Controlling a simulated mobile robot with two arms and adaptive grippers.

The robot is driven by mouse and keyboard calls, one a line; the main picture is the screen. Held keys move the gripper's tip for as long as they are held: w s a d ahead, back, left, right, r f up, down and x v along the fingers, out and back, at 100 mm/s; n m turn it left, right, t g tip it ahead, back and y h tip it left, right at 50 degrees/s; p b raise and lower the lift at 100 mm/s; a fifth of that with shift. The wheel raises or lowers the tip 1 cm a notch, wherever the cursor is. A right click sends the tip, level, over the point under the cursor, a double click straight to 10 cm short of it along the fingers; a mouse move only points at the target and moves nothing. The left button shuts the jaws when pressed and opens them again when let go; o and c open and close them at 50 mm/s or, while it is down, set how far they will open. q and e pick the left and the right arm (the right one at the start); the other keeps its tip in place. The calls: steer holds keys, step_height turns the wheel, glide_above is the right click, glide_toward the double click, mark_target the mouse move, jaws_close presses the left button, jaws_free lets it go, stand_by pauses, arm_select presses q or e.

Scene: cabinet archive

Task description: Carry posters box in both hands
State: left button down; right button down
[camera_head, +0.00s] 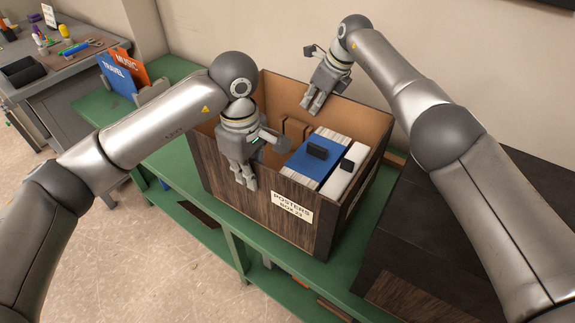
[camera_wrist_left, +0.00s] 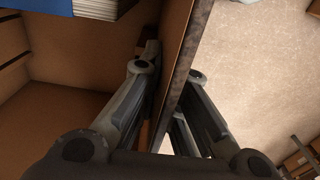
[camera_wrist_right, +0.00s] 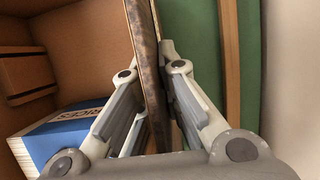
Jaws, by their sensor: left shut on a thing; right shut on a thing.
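The posters box (camera_head: 245,205) is a dark wood-grained open box with a brown inside and a label reading POSTERS on its front. It stands on the green bench. My left gripper (camera_head: 246,180) is shut on the box's near-left wall, and in the left wrist view its fingers (camera_wrist_left: 160,85) lie on both sides of that wall (camera_wrist_left: 190,50). My right gripper (camera_head: 312,103) is shut on the far wall, and in the right wrist view its fingers (camera_wrist_right: 152,70) straddle that wall (camera_wrist_right: 148,50). A blue book (camera_head: 308,160) and white paper blocks lie inside.
The green bench (camera_head: 345,275) has a lower shelf. A dark box (camera_head: 440,255) stands close on the right. TRAVEL (camera_head: 117,75) and MUSIC (camera_head: 133,67) folders stand at the back left. A desk (camera_head: 75,70) with small items is further left. A wall rises behind the box.

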step_height(320, 180, up, 3)
steer(key=shift+f+p, duration=0.1)
steer(key=shift+p, duration=0.95)
steer(key=shift+a, duration=0.15)
